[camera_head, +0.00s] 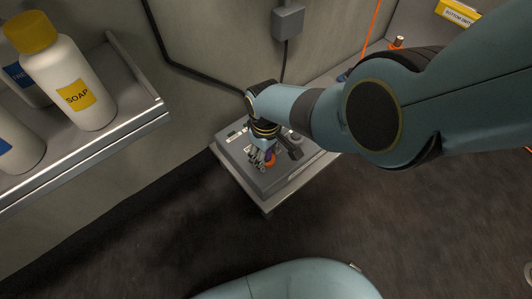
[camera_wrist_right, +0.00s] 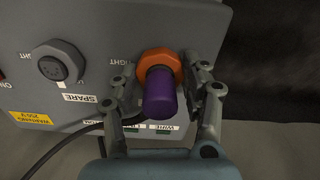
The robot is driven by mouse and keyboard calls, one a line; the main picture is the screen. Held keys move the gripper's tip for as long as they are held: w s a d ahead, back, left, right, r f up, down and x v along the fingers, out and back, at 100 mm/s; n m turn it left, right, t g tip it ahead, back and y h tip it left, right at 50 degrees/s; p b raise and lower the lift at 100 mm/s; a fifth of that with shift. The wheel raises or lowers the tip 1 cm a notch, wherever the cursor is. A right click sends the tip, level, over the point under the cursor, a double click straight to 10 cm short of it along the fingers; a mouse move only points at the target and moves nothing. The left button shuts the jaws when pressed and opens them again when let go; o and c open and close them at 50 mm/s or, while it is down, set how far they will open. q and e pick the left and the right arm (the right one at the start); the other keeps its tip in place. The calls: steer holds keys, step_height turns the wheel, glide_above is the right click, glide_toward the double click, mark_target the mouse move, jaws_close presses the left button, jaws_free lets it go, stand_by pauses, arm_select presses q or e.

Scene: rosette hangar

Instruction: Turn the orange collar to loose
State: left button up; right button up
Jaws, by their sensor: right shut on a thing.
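The orange collar (camera_wrist_right: 160,62) is a faceted ring around the base of a purple plug (camera_wrist_right: 160,95) on the face of a grey box (camera_wrist_right: 95,30). In the right wrist view the fingers of my right gripper (camera_wrist_right: 160,80) stand on both sides of the collar and are shut on it. The fingers partly hide the lettering around the collar. My left gripper is not in view.
A round socket (camera_wrist_right: 54,68) with a SPARE label (camera_wrist_right: 79,97) sits left of the collar. A black cable (camera_wrist_right: 70,143) runs below it. A shelf (camera_head: 120,125) with soap bottles (camera_head: 70,85) stands at the left in the head view. Dark floor (camera_head: 400,220) is clear.

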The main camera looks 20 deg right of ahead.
steer(key=shift+n, duration=0.4)
steer(key=o, duration=1.2)
steer(key=shift+c, duration=0.2)
steer(key=shift+r, duration=0.1)
steer(key=shift+r, duration=3.65)
